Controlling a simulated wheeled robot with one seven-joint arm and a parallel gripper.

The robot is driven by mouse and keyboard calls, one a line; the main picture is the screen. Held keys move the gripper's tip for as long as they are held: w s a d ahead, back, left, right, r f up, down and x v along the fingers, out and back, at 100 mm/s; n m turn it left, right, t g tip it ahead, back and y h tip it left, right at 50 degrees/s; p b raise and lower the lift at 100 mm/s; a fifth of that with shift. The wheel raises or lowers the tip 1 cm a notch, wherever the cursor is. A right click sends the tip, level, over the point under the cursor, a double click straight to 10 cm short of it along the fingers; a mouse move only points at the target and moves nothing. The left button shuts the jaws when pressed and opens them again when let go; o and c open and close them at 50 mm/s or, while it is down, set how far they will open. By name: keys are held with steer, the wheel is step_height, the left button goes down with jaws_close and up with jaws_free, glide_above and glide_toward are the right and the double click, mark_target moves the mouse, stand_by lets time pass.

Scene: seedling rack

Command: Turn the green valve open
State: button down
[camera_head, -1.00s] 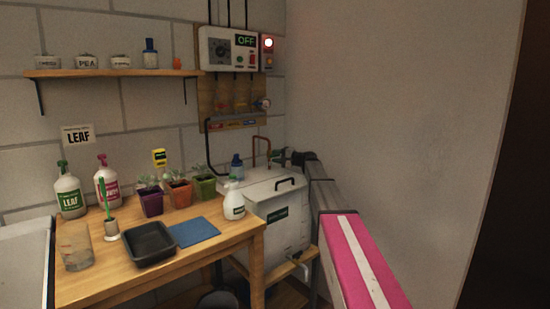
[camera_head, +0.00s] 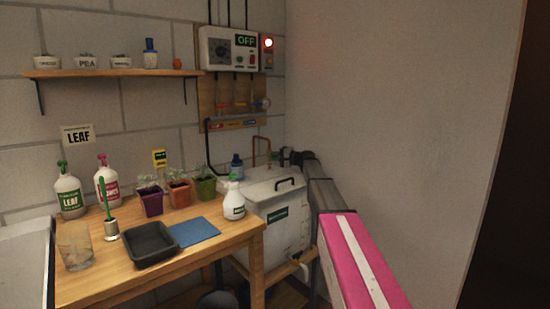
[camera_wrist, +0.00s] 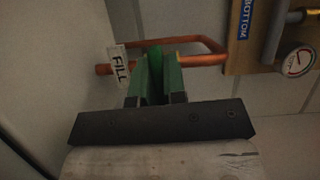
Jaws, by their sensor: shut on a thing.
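The green valve (camera_wrist: 155,58) shows in the wrist view as a green handle between the fingers of my gripper (camera_wrist: 157,75). My gripper is shut on it. The handle sits at a bent copper pipe (camera_wrist: 205,58), beside a white tag reading FILL (camera_wrist: 119,66). In the head view the copper pipe (camera_head: 262,143) rises behind the white tank (camera_head: 283,222). My gripper (camera_head: 280,157) is small there, at the end of my arm near the pipe. The fingers and my arm hide part of the valve, so I cannot tell how far it is turned.
A control box (camera_head: 230,48) reading OFF with a lit red lamp (camera_head: 268,43) hangs above. A gauge (camera_wrist: 299,62) is near the pipe. A bare wall stands close at right.

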steer(key=n+h, duration=0.1)
steer(key=n, duration=0.3)
steer(key=shift+h, duration=0.4)
steer(key=n+h, duration=0.1)
steer(key=n, duration=0.2)
steer(key=shift+s+h, duration=0.1)
steer(key=shift+h, duration=0.3)
steer(key=n+h, duration=0.1)
steer(key=n, duration=0.2)
steer(key=shift+t+h, duration=0.3)
steer(key=shift+h, duration=0.1)
steer(key=shift+n+t+h, duration=0.4)
steer(key=shift+n+h, duration=0.5)
steer(key=shift+n, duration=0.6)
steer(key=c, duration=1.2)
jaws_free()
steer(key=v, duration=1)
steer(key=shift+s+d, duration=0.2)
steer(key=shift+s, duration=0.1)
